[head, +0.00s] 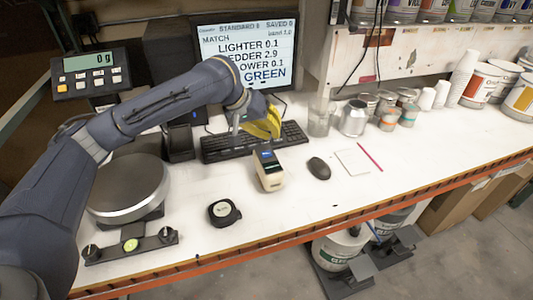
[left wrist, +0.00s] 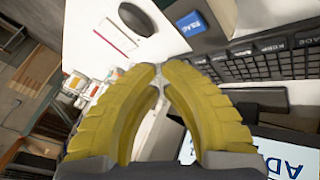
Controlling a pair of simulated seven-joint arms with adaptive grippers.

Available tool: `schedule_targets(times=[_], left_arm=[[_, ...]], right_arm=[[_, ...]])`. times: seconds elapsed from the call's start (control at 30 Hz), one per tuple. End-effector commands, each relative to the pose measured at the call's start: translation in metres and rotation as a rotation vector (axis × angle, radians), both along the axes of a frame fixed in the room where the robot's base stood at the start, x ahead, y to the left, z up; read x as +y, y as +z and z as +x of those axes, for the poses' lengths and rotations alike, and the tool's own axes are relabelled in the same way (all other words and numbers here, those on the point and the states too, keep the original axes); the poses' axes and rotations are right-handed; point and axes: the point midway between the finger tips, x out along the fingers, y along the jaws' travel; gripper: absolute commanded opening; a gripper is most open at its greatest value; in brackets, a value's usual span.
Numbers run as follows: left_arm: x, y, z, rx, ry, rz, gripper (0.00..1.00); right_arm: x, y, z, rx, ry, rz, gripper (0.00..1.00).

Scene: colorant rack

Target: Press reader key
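The reader (head: 268,172) is a small cream and dark device with a blue screen, standing on the white bench in front of the keyboard. In the left wrist view the reader's blue screen (left wrist: 190,24) shows at the top, beyond the fingertips and a little right of them. Its key is too small to make out. My left gripper (head: 273,122) has yellow fingers and is above the right part of the keyboard, behind the reader and apart from it. In the left wrist view its fingertips (left wrist: 158,68) come together with nothing held between them. My right gripper is out of view.
The keyboard (head: 222,148) lies below the monitor (head: 246,50). A black mouse (head: 318,168) and a white notepad (head: 352,162) are right of the reader. A tape measure (head: 223,212) and a round scale (head: 128,187) are left. Metal cans (head: 353,118) stand behind right.

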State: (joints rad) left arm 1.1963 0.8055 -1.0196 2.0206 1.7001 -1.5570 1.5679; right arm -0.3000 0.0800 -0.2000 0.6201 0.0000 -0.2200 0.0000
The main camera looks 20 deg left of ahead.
Motion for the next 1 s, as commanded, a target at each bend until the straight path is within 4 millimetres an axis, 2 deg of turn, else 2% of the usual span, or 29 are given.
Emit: schedule_targets(times=[0.27,1.0], left_arm=[[0.0004,0.0131,0.0001,0.0,0.002,0.0,0.0],[-0.0002,0.0132,-0.0002,0.001,0.0,0.0,0.0]], right_arm=[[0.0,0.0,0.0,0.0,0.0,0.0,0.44],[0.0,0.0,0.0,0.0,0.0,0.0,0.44]])
